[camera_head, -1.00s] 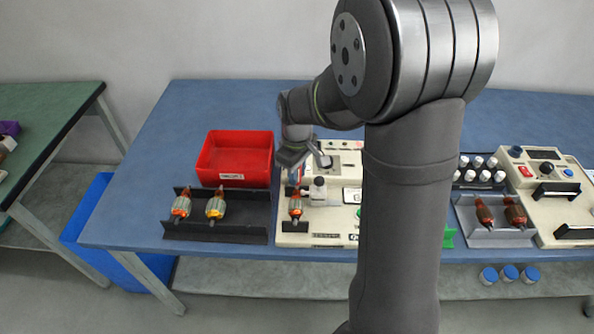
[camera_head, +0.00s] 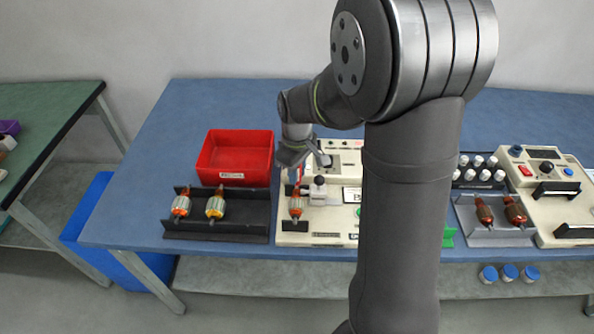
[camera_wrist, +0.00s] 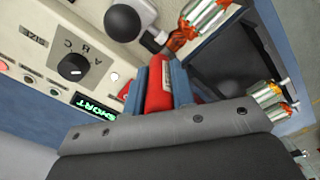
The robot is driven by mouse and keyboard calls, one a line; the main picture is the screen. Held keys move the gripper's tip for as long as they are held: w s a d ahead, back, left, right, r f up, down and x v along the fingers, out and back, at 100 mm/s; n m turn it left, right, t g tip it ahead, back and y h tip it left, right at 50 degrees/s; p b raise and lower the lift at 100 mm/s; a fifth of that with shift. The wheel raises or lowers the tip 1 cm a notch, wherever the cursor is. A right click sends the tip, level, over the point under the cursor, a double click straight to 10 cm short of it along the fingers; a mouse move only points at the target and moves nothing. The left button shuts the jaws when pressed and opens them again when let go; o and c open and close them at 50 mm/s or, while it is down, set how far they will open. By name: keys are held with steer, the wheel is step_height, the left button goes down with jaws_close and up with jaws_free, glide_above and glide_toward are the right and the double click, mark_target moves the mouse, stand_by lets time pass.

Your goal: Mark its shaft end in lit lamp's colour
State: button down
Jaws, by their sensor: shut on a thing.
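My gripper (camera_head: 296,177) points down over the cream tester (camera_head: 325,240). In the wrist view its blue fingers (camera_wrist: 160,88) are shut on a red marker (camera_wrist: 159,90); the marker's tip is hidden. An armature (camera_head: 296,205) with orange windings sits on the tester below my gripper; it also shows at the top of the wrist view (camera_wrist: 203,18), apart from the marker. The tester's display (camera_wrist: 95,106) reads SHORT in green. Near it are a bright white round spot (camera_wrist: 114,77) and a red one partly behind my fingers; I cannot tell which is a lit lamp.
A dark tray (camera_head: 238,231) with two armatures stands left of the tester, a red bin (camera_head: 235,158) behind it. The black-knobbed clamp (camera_head: 318,189) is close to the right of the armature. A grey tray (camera_head: 492,238) with two armatures and another device (camera_head: 550,205) stand at right.

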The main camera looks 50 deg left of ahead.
steer(key=shift+r, duration=3)
steer(key=w+d+f+m, duration=0.1)
steer(key=w+d+m, duration=0.55)
steer(key=w, duration=0.45)
steer(key=w+d+m, duration=0.5)
steer(key=w+d, duration=0.3)
steer(key=w, duration=0.3)
steer(key=w+d+m, duration=0.4)
steer(key=d, duration=0.5)
steer(key=w+d+f+m, duration=0.1)
steer(key=w+d+m, duration=0.3)
steer(key=d, duration=0.6)
steer(key=w+d+m, duration=0.4)
steer(key=d, duration=0.5)
steer(key=shift+w+d+f, duration=0.15)
steer(key=shift+w+f, duration=0.05)
steer(key=shift+w, duration=0.2)
